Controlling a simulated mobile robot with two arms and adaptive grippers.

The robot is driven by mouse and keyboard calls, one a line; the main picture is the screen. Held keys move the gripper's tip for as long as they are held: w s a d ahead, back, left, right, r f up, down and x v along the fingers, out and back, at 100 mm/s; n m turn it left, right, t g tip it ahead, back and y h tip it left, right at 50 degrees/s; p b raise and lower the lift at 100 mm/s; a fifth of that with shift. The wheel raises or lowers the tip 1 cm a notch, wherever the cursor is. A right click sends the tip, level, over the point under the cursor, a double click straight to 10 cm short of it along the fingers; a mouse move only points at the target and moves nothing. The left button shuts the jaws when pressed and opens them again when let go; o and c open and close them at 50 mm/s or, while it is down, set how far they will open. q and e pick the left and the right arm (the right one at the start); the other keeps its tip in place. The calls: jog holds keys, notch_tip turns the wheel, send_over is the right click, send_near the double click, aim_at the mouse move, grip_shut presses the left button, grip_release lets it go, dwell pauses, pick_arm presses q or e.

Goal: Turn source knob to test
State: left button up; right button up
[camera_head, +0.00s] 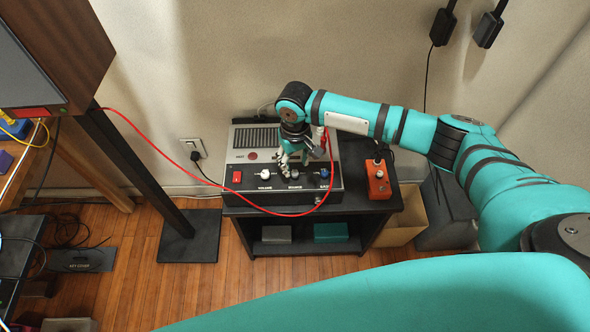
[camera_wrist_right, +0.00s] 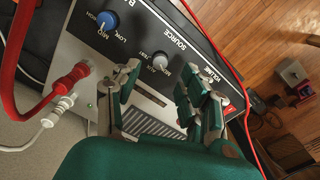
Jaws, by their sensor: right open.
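A grey and black control box (camera_head: 240,150) sits on a low black stand. Its front panel has the source knob (camera_head: 294,174), small and grey, in the middle. The source knob also shows in the right wrist view (camera_wrist_right: 160,62), with small labels around it that I cannot read surely. A white volume knob (camera_head: 264,174) is to its left and a blue knob (camera_head: 324,173) to its right. My right gripper (camera_head: 292,160) is open over the box, just above the source knob. In the wrist view the knob lies between and beyond the fingers, apparently untouched. My left gripper is out of view.
A red cable (camera_head: 160,150) runs from the box to the left, looping below the front panel. An orange pedal (camera_head: 378,180) stands right of the box on the black stand (camera_head: 400,218). A dark metal post (camera_head: 150,182) stands to the left.

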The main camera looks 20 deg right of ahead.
aim_at(295, 173)
jog(key=shift+f, duration=2.3)
grip_shut()
